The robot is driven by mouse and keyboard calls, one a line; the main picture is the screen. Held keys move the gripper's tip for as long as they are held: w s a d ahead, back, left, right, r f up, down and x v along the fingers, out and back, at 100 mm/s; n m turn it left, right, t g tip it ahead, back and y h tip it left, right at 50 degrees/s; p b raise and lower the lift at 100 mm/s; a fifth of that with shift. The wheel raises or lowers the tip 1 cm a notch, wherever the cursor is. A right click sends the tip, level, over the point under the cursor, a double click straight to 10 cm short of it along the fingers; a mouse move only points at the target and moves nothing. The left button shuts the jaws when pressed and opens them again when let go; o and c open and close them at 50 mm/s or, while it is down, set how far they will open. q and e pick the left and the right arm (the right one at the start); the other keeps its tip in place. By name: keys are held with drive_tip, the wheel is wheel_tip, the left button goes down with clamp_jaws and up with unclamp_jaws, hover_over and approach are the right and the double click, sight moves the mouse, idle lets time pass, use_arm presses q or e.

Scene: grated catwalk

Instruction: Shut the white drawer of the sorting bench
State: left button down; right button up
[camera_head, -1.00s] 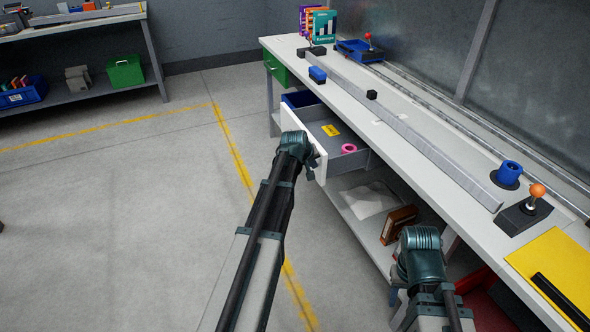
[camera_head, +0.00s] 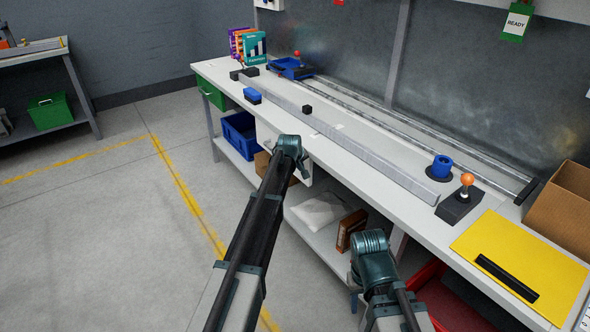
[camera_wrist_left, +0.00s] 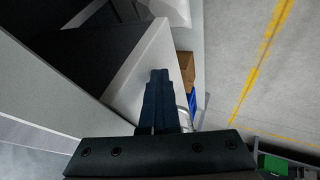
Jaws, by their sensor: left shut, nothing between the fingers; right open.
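The white drawer (camera_head: 265,136) sits under the front edge of the sorting bench (camera_head: 385,195), its front close to the bench edge. Its inside and contents are not visible in the head view. My left gripper (camera_wrist_left: 158,72) is shut and empty, with its fingers against or very near the pale drawer front in the left wrist view (camera_wrist_left: 150,68); contact is unclear. In the head view my left wrist covers part of the drawer front, so any small remaining gap is hidden. My right gripper (camera_head: 356,292) is open, low in front of the bench, its fingers mostly hidden.
On the lower shelf are a blue bin (camera_head: 240,135), a white bag (camera_head: 319,210) and a brown box (camera_head: 350,230). A red bin (camera_head: 450,305) is low at the right. The bench top holds a long grey bar (camera_head: 350,145).

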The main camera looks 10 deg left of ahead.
use_arm(q)
drive_tip(key=shift+w+d+r, duration=0.1)
drive_tip(key=shift+w+d, duration=0.15)
idle(0.3)
drive_tip(key=s+a+r+p, duration=0.3)
drive_tip(key=s+r+p, duration=0.5)
drive_tip(key=s, duration=0.1)
drive_tip(key=shift+s+a, duration=0.15)
drive_tip(key=shift+s, duration=0.15)
use_arm(e)
wheel_tip(320, 180, up, 8)
drive_tip(key=a, duration=0.1)
use_arm(q)
drive_tip(key=shift+f, duration=0.15)
use_arm(e)
drive_tip(key=shift+s, duration=0.1)
